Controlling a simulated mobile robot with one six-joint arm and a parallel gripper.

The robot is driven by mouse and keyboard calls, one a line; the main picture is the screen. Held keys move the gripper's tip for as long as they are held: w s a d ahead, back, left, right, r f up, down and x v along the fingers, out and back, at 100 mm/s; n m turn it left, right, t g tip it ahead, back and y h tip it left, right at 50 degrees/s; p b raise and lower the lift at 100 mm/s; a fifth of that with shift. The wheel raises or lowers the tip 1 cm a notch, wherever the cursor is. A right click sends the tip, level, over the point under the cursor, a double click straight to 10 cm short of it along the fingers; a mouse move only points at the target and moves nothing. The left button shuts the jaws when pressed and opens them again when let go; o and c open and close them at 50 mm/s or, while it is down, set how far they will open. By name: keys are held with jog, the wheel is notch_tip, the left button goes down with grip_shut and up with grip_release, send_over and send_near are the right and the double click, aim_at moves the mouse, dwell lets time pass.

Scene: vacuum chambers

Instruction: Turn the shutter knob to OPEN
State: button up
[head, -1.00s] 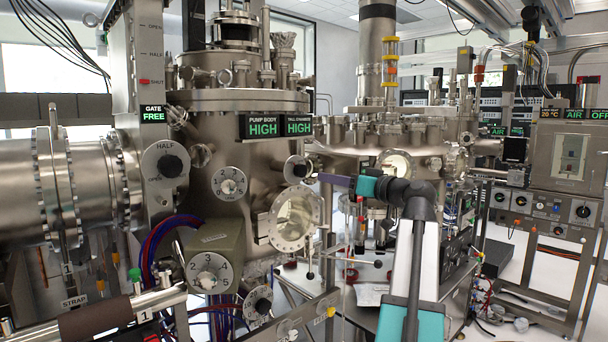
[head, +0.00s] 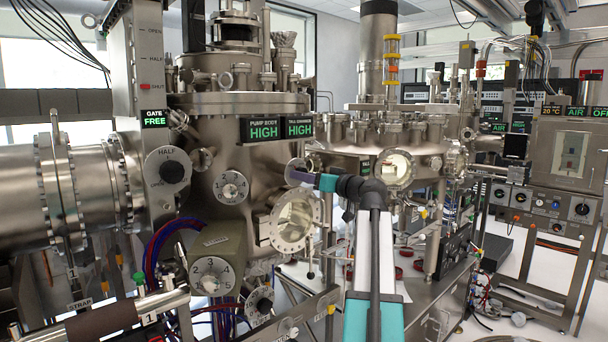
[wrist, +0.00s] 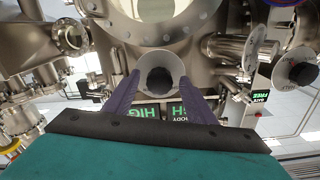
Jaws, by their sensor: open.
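A round pale dial plate with a black knob (wrist: 159,81) sits on the chamber wall in the wrist view; I take this to be the shutter knob. Its markings cannot be read, so its setting is unclear. In the head view its plate (head: 294,165) shows partly behind my fingers, left of my arm. My gripper (wrist: 160,76) is open, with one purple finger on each side of the knob. Whether the fingers touch it cannot be told. In the head view my gripper (head: 297,178) reaches left to the chamber.
A round window flange (head: 296,220) is just below the knob. PUMP BODY and TALL CHAMBER displays (head: 280,128) read HIGH above it. Another knob, marked HALF and OPEN (head: 171,171), and numbered dials (head: 230,187) are to the left. A second chamber (head: 395,168) stands right.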

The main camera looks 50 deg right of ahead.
jog(key=shift+w, duration=0.4)
